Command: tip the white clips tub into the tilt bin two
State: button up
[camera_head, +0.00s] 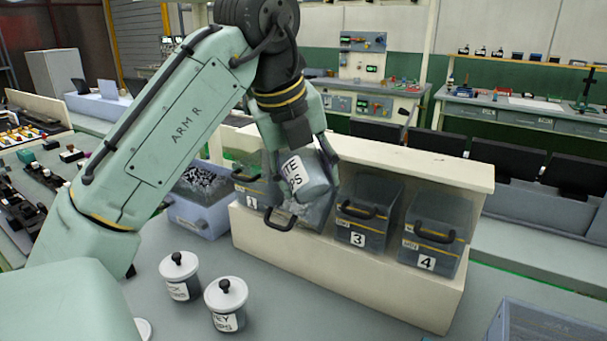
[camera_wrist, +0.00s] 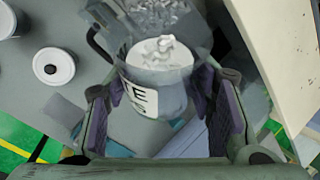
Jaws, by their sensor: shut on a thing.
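The white clips tub (camera_head: 305,176) is a grey cylinder with a white label, partly reading "TE". It is tilted, with its mouth toward tilt bin two (camera_head: 318,214), the bin between bins 1 and 3, whose number is hidden. My gripper (camera_head: 303,145) is shut on the tub's sides. In the wrist view the tub (camera_wrist: 158,82) sits between my gripper's two fingers (camera_wrist: 163,105), and whitish clips show in its mouth. Beyond the mouth, pale pieces show in the see-through bin (camera_wrist: 165,16). I cannot tell whether clips are falling.
Bin 1 (camera_head: 252,195), bin 3 (camera_head: 364,213) and bin 4 (camera_head: 433,236) flank bin two in a cream rack (camera_head: 330,278). Two lidded tubs (camera_head: 180,277) (camera_head: 226,304) stand on the grey table at front left. A pale blue crate of clips (camera_head: 201,207) stands left of the rack.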

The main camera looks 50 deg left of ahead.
jog(key=shift+r+h+p, duration=0.25)
jog(key=shift+h+p, duration=0.05)
jog(key=shift+p, duration=0.5)
dwell(0.4)
jog(key=shift+a+h, duration=0.1)
jog(key=shift+h, duration=0.2)
jog(key=shift+r, duration=0.15)
dwell(0.5)
jog(key=shift+r+h, duration=0.1)
jog(key=shift+h, duration=0.2)
jog(key=shift+a+r, duration=0.1)
dwell(0.7)
jog(key=shift+w+r+n+g+h, duration=0.15)
jog(key=shift+n+g+h, duration=0.15)
jog(key=shift+h, duration=0.2)
